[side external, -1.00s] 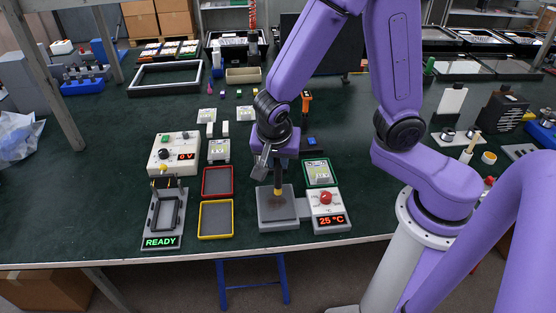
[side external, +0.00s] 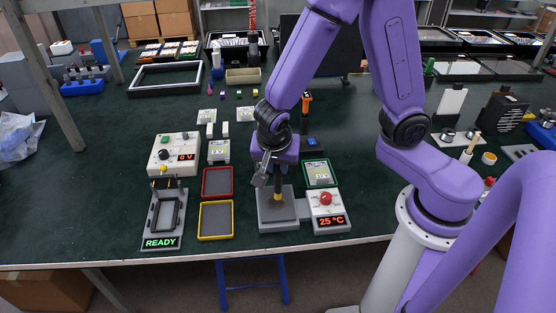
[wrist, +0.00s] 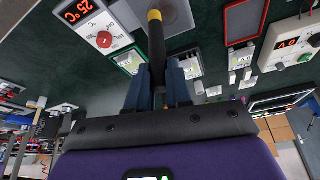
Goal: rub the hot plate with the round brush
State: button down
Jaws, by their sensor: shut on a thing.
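The hot plate (side external: 279,221) is a grey block with a dark flat top near the front edge of the table. Its control box (side external: 327,211) has a red knob and a display reading 25 °C. My gripper (side external: 277,179) points down over the plate, shut on the round brush (side external: 277,195), which has a dark handle and a yellow band. In the wrist view, the brush (wrist: 157,45) extends from between my fingers (wrist: 158,85) toward the plate (wrist: 175,16). The brush's lower end is over the plate's top; I cannot tell for certain whether it touches.
A red tray (side external: 217,196) and a yellow tray (side external: 201,220) lie left of the plate. A power box (side external: 174,154) reading 0 V and a fixture reading READY (side external: 161,242) are further left. A green-framed board (side external: 318,173) sits behind the control box.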

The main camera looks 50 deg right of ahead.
aim_at(277, 181)
jog(key=shift+f, duration=2.75)
jog(key=shift+w+d+f, duration=0.5)
jog(key=shift+w+d, duration=2.05)
jog(key=shift+w, duration=0.05)
jog(key=shift+s+a+r, duration=0.1)
jog(key=shift+s+a, duration=2.55)
jog(key=shift+d+r, duration=0.1)
jog(key=shift+r, duration=3.85)
